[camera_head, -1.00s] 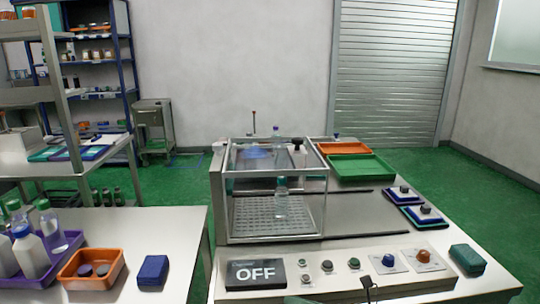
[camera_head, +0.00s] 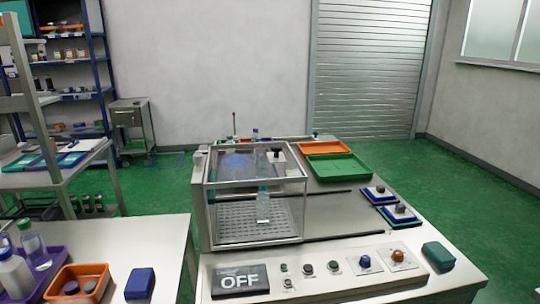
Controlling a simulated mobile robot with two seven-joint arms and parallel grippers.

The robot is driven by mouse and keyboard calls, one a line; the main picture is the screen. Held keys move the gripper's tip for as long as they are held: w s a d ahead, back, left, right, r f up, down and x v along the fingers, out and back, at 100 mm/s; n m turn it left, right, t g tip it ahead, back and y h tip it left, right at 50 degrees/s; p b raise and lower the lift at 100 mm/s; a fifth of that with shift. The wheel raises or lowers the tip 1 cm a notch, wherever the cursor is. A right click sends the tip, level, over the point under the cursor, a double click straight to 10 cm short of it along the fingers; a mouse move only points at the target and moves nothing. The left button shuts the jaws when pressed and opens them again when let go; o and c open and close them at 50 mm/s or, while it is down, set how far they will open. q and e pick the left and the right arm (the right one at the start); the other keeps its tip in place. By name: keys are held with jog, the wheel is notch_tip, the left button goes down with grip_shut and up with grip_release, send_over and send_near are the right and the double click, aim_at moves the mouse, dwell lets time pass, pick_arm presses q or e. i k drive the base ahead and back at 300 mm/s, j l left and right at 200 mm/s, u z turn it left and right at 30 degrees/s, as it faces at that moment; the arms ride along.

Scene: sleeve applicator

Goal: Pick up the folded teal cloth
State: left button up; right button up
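The folded teal cloth (camera_head: 438,256) lies on the right front corner of the white machine top, to the right of the control knobs. It is a small, dark teal, rounded block shape and nothing covers it. Neither my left gripper nor my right gripper shows in the head view now.
A control panel with an OFF display (camera_head: 240,280), a blue knob (camera_head: 364,262) and an orange knob (camera_head: 398,256) is left of the cloth. A clear enclosure (camera_head: 255,195) stands behind. A green tray (camera_head: 338,167) is farther back. A blue folded cloth (camera_head: 140,284) lies on the left table.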

aim_at(440, 255)
jog(key=k+j+z, duration=0.1)
jog(key=z, duration=1.25)
